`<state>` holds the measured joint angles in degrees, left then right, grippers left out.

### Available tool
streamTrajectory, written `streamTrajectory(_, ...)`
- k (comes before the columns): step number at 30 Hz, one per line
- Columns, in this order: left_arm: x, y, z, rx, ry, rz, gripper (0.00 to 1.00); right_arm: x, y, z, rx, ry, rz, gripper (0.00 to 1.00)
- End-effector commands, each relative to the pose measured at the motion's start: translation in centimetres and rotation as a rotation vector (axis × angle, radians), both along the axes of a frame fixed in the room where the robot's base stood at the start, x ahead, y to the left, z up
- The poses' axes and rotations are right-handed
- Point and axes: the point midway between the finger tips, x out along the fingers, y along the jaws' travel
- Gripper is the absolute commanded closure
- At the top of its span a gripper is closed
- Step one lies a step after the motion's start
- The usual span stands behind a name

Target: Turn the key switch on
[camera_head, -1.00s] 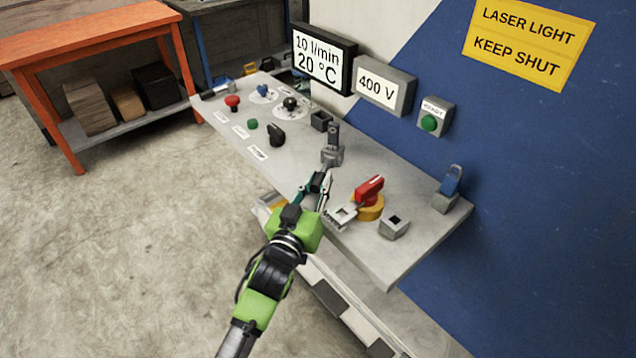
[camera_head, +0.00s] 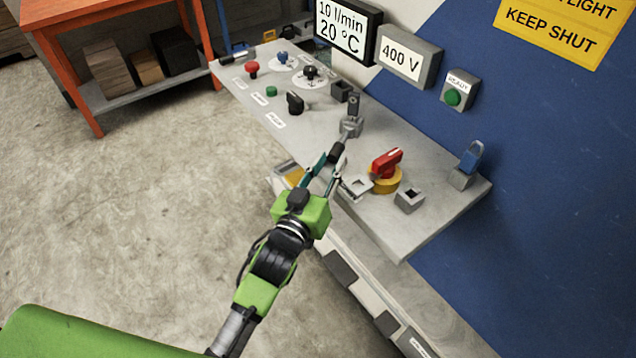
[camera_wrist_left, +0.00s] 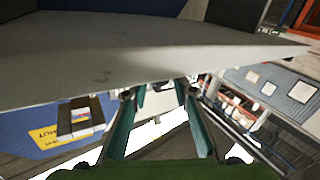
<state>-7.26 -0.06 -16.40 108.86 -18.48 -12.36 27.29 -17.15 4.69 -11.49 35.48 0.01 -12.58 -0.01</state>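The grey control panel (camera_head: 350,205) runs diagonally through the head view. A grey block with an upright dark piece (camera_head: 352,118) stands on it; I cannot tell whether this is the key switch. A black rotary knob (camera_head: 294,102) sits further left. My left gripper (camera_head: 335,160) is at the panel's front edge, just below the grey block. My right gripper is out of view.
A blue wall rises behind. An orange table (camera_head: 100,12) stands at upper left. The floor at left is clear.

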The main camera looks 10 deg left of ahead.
Motion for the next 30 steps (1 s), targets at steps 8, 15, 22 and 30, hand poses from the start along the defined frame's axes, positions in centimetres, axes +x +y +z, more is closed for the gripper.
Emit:
streamTrajectory(8, -5.3, 1.1, -0.1, 0.001, 0.003, 0.000, 0.75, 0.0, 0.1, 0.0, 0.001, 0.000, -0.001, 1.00)
streamTrajectory(15, -7.5, 1.6, 0.0, 0.001, 0.001, -0.001, 0.75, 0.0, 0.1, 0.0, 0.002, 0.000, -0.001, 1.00)
streamTrajectory(22, -7.8, 1.7, 0.0, 0.001, 0.000, -0.001, 0.75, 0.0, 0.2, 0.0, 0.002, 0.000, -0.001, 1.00)
streamTrajectory(30, -7.5, 1.9, 1.1, 0.062, -0.047, -0.010, 1.00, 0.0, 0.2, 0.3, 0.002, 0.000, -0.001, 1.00)
